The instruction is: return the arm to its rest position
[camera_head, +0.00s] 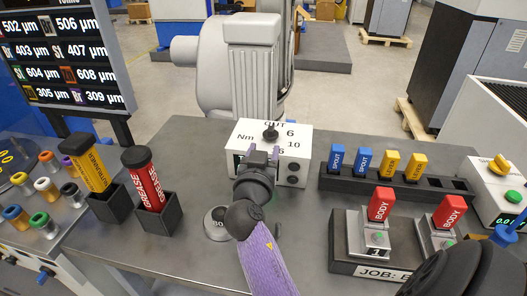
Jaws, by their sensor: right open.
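My right gripper (261,152) is at the centre of the view, at the end of my purple arm. Its two fingers point away from me and stand apart, with nothing seen between them. It is in front of a white torque box (244,134) with a black knob (270,132) on top, and hides part of the box's front. I cannot tell whether it touches the box. My left gripper is not in view.
A round grey disc (216,222) lies left of my right arm. Yellow and red tubes stand in black holders (168,217) at left. A fixture tray (345,268) with red BODY parts (381,203) is at right, before a rack (345,183) of blue and yellow parts.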

